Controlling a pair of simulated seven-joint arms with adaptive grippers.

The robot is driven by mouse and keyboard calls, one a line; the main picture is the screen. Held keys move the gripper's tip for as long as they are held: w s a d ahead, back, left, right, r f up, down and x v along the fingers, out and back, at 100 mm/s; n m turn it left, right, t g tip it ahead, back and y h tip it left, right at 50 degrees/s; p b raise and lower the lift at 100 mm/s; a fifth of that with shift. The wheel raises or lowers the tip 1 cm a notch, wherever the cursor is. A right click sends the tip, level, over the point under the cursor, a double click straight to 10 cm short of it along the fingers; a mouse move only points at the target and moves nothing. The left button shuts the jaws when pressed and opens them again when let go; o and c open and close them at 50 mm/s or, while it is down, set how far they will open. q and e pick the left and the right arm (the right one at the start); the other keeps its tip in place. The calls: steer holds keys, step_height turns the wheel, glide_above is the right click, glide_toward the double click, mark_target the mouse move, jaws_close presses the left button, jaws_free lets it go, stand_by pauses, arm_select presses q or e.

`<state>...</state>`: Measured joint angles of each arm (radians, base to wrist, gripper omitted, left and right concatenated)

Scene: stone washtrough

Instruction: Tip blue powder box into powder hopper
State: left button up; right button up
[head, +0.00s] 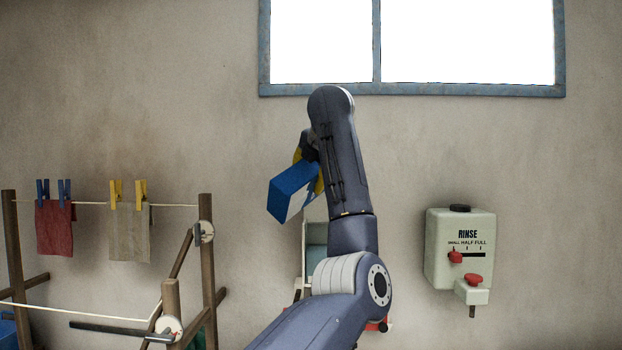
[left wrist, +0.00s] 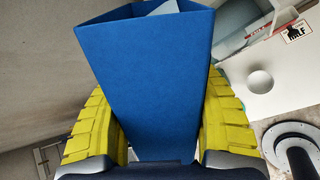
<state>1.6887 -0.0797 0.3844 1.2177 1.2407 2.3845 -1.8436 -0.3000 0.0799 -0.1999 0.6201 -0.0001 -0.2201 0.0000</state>
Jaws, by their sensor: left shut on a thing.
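The blue powder box (head: 291,190) is held tilted, its end pointing down and to the left in the head view. In the left wrist view the box (left wrist: 146,85) fills the middle, with its open end at the top and something pale inside. My left gripper (left wrist: 158,125) has its yellow fingers shut on both sides of the box. In the head view this gripper (head: 308,165) is partly hidden behind my arm. The powder hopper (head: 316,235) seems to be the pale housing below the box, mostly hidden by my arm. My right gripper is not in view.
A white rinse dispenser (head: 460,250) with red knobs hangs on the wall at the right. At the left stands a wooden drying rack (head: 207,260) with a red cloth (head: 55,228) and a beige cloth (head: 130,233). A window (head: 410,90) is above.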

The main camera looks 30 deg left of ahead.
mark_target(313, 188)
arm_select(q)
steer(key=shift+w+f+m+g, duration=0.15)
steer(key=shift+f+m+g, duration=0.25)
steer(key=shift+f+g, duration=0.5)
stand_by(1.6)
steer(key=shift+w+d+f+m+g+y, duration=0.1)
steer(key=shift+w+f+m+g+y, duration=0.05)
steer(key=shift+f+g, duration=0.2)
steer(key=shift+w+d+f+m+g+y, duration=0.1)
steer(key=shift+f+m+g+y, duration=0.05)
steer(key=shift+f+g, duration=0.2)
stand_by(2.7)
steer(key=shift+w+f, duration=0.1)
steer(key=shift+f, duration=0.2)
steer(key=shift+g, duration=0.3)
stand_by(0.8)
steer(key=shift+f, duration=0.15)
